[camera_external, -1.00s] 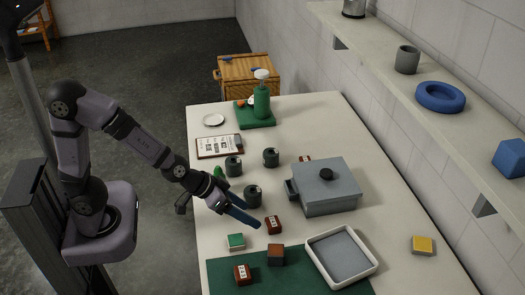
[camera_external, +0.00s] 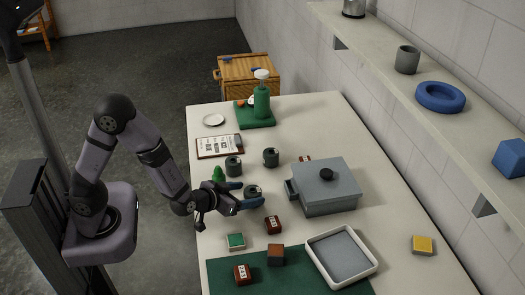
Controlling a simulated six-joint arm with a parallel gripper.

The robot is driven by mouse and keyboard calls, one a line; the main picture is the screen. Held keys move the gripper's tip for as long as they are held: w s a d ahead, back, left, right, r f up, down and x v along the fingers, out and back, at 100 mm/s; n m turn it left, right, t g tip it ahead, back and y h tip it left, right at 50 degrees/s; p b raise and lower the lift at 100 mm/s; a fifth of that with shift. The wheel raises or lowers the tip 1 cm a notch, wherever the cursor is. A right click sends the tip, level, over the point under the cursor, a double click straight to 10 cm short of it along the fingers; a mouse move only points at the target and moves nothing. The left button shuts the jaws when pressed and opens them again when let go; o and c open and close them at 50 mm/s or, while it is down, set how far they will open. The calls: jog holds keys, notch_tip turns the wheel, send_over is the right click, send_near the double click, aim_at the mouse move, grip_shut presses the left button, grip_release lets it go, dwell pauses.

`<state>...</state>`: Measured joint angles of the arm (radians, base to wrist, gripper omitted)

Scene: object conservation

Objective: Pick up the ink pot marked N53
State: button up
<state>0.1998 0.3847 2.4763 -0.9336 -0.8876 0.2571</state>
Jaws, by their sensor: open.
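Several dark grey round pots stand on the white table: one pot (camera_external: 234,166) near the clipboard, one pot (camera_external: 271,157) farther back right, and one pot (camera_external: 253,190) nearest my gripper. The pots carry small light marks, too small to read, so I cannot tell which is N53. My gripper (camera_external: 253,194) is open, its blue fingers pointing right. One finger shows on the far side of the nearest pot and the other on its near side, partly hiding it. I cannot tell whether they touch it.
A grey lidded box (camera_external: 325,188) stands to the right of the pots. A small green object (camera_external: 218,174) is close behind my gripper. A red-brown labelled block (camera_external: 273,225), a green-topped block (camera_external: 236,241) and a white-rimmed tray (camera_external: 369,257) lie nearer the front.

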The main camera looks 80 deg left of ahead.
aim_at(260, 190)
jog(key=shift+p+x, duration=0.85)
jog(key=shift+x, duration=2.85)
jog(key=shift+a+r, duration=0.1)
jog(key=shift+r, duration=0.1)
jog(key=c, duration=1.2)
jog(key=shift+r, duration=0.1)
notch_tip(260, 190, up, 10)
